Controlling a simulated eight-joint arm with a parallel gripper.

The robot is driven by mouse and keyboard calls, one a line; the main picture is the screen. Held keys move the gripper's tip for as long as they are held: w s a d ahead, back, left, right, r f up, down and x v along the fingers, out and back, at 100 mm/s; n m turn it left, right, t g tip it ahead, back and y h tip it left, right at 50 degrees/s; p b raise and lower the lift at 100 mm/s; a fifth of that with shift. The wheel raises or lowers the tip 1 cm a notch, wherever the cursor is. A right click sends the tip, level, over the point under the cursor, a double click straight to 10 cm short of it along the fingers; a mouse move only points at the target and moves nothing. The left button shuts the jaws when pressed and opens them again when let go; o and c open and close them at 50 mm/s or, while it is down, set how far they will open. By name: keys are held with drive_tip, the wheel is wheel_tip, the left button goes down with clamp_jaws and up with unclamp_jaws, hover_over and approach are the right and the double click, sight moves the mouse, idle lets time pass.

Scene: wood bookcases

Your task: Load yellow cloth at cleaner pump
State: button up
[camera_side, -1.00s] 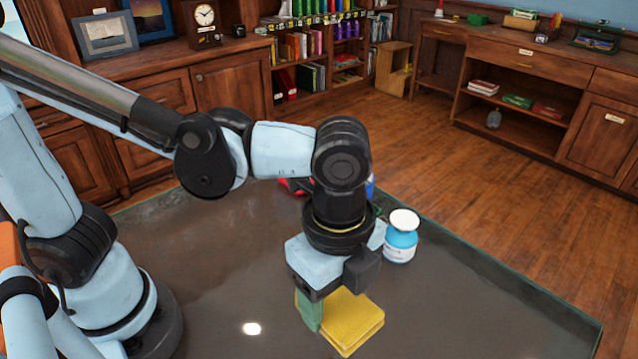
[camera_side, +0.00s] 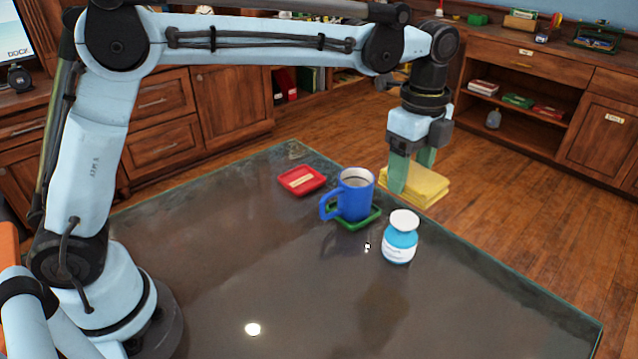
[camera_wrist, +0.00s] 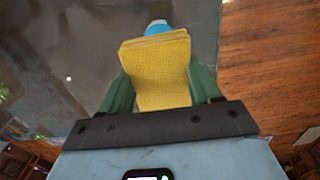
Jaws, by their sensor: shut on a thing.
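My gripper (camera_side: 412,175) is shut on a folded yellow cloth (camera_side: 428,188), with green fingers on either side of it. The cloth hangs level beyond the bottle, past the dark table's right edge in the side view. In the wrist view the cloth (camera_wrist: 160,68) fills the space between the fingers. A blue and white bottle (camera_side: 400,243), likely the cleaner pump, stands upright on the table, apart from the cloth. The wrist view shows a light blue part (camera_wrist: 158,28) past the cloth, likely this bottle. I see no pump nozzle on it.
A blue mug (camera_side: 355,194) stands on a green coaster (camera_side: 369,219) left of the bottle. A red tray (camera_side: 302,180) lies farther back. The table's front and middle (camera_side: 300,280) are clear. Wooden cabinets and shelves (camera_side: 540,110) stand beyond the floor.

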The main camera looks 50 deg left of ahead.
sight(401, 216)
drive_tip(key=shift+f, duration=2.85)
drive_tip(key=shift+f, duration=1)
drive_tip(key=shift+r, duration=3.55)
drive_tip(key=shift+s, duration=0.1)
drive_tip(key=s+a+r+n, duration=0.2)
drive_tip(key=s+a+n, duration=0.9)
drive_tip(key=a+n, duration=0.4)
drive_tip(key=n, duration=0.3)
drive_tip(key=shift+s+a+r, duration=0.2)
drive_tip(key=shift+s+r, duration=0.1)
drive_tip(key=shift+r, duration=0.1)
